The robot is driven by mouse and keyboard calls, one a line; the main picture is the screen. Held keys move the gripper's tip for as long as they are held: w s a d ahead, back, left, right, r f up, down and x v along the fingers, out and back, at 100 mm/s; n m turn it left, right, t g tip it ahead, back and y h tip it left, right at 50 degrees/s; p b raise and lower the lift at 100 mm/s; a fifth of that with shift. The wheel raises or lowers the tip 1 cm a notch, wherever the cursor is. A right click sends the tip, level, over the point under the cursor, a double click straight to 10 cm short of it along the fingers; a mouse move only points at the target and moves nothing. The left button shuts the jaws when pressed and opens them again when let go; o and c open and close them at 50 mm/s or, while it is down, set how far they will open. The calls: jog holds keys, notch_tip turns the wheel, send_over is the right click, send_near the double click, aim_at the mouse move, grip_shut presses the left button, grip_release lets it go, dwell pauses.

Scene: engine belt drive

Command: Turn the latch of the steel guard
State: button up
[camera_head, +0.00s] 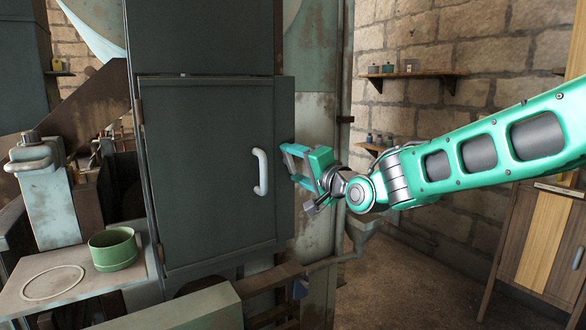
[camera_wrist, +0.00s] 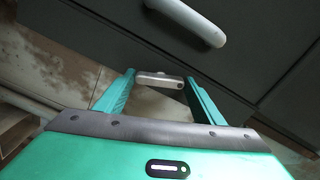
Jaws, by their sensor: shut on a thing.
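The steel guard (camera_head: 205,180) is a dark grey door, closed flat on the machine, with a pale curved handle (camera_head: 261,172) near its right edge. The handle also shows at the top of the wrist view (camera_wrist: 188,20). My green gripper (camera_head: 291,164) is at the guard's right edge, just right of the handle. In the wrist view, the latch (camera_wrist: 160,79), a small pale metal bar, lies across between the fingertips, and my gripper is shut on it. In the head view the latch is hidden by the fingers.
A green cup (camera_head: 114,249) and a thin ring (camera_head: 53,283) are on a ledge at lower left. Wall shelves (camera_head: 412,76) and a wooden cabinet (camera_head: 545,240) stand to the right. Floor between is clear.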

jog(key=shift+w+d+f+m, duration=0.1)
jog(key=shift+f+m, duration=0.05)
jog(key=shift+m, duration=0.85)
jog(key=shift+d+f+m, duration=0.1)
jog(key=shift+m, duration=0.9)
jog(key=o, duration=1.1)
jog(key=shift+c, duration=0.2)
jog(key=shift+r, duration=0.1)
